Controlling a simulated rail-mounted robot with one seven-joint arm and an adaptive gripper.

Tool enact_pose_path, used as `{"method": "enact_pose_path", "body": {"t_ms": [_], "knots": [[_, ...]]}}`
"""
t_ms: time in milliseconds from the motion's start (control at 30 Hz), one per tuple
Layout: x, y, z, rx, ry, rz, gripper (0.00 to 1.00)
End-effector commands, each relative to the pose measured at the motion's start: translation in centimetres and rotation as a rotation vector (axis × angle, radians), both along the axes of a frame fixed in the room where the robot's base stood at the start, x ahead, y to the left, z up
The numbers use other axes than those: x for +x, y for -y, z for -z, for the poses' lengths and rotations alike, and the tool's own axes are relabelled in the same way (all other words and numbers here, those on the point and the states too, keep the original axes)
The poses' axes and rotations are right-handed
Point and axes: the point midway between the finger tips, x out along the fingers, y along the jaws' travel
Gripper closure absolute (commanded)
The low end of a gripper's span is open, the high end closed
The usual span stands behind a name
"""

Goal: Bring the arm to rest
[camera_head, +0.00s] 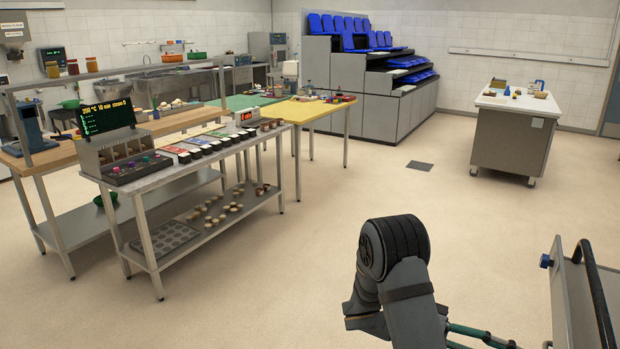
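Part of my arm (408,300), grey with a black ribbed joint at its top, rises from the bottom edge right of centre. It stands over the open floor and touches nothing that I can see. My gripper is not in view, so I cannot tell whether it holds anything. Thin teal rods (480,333) show at the bottom edge just right of the arm; I cannot tell what they belong to.
A metal rack or cart (562,295) with a dark rail stands close at the lower right. A wheeled cabinet (512,145) stands far right. The middle floor is clear.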

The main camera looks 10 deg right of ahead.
Motion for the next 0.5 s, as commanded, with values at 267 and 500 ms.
{"method": "enact_pose_path", "body": {"t_ms": [267,500], "knots": [[-2.9,2.9,-0.9,0.120,-0.126,-0.001,0.53],[-2.8,2.9,-0.8,0.431,-0.445,-0.001,0.53]]}}
